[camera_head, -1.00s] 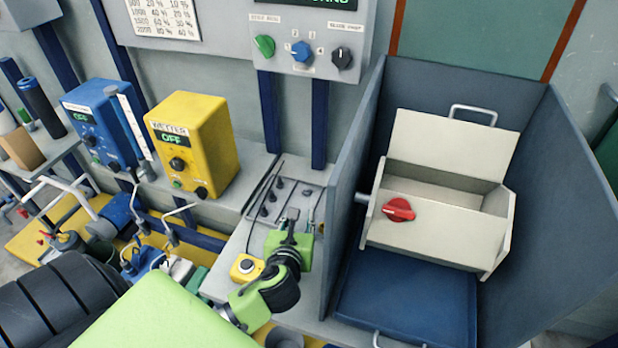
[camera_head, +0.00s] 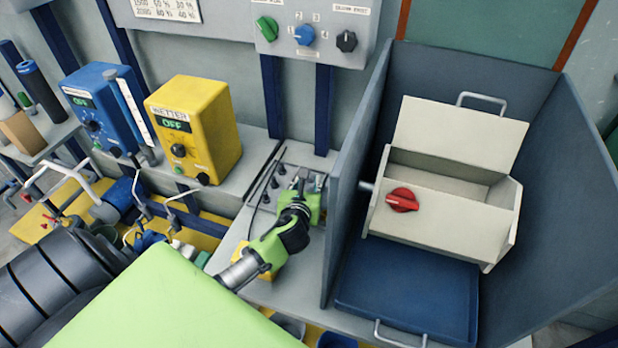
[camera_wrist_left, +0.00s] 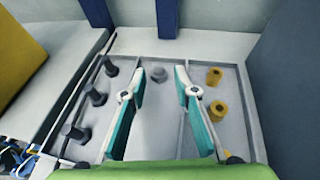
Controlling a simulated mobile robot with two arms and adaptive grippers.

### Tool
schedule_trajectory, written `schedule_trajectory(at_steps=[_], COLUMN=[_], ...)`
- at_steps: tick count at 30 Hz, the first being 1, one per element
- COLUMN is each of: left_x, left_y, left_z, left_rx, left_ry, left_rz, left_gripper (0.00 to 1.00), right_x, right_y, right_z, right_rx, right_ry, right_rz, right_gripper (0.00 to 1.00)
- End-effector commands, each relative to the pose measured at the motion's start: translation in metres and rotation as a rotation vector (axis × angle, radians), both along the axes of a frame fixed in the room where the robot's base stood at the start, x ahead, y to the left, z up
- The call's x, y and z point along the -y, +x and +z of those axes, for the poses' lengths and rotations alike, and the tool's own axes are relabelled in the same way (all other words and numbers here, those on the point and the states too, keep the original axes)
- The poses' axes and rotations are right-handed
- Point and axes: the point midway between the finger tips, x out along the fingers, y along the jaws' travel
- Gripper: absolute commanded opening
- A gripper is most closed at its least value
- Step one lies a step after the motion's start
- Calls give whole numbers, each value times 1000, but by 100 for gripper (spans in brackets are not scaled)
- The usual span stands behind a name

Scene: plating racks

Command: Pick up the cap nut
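A small grey rounded piece, which looks like the cap nut (camera_wrist_left: 158,74), sits at the far end of the middle compartment of a grey tray (camera_wrist_left: 228,115) in the left wrist view. My left gripper (camera_wrist_left: 161,88) is open over that tray, its two teal-padded fingers apart with the grey piece between and beyond their tips. Nothing is between the pads. In the head view my left gripper (camera_head: 301,184) is over the tray (camera_head: 305,157) and hides much of it, and I cannot make out the cap nut there. My right gripper is not in view.
Dark bolts (camera_wrist_left: 96,95) stand in the left compartment and brass pieces (camera_wrist_left: 218,110) in the right one. A blue-grey enclosure wall (camera_head: 350,185) rises close on the right. A yellow wetter box (camera_head: 205,130) stands on the left.

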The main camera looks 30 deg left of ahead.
Motion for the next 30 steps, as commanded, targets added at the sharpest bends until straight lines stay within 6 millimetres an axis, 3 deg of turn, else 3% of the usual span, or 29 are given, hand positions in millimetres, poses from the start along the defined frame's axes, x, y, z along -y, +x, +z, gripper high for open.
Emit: schedule_trajectory(at_steps=[6,16,17,20,30], left_x=[-12,-14,-14,-14,-14], left_y=[22,27,27,27,27], left_z=[-11,-14,-14,-13,-12], left_rx=[0,0,0,0,1], left_ry=[0,0,0,0,0], left_rz=[2,0,0,0,0], left_gripper=[28,28,25,0,0], right_x=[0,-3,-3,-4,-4], right_y=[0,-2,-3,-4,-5], right_z=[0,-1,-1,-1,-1], right_rx=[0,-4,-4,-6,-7], right_ry=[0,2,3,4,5], right_rz=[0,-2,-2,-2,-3], right_gripper=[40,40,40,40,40])
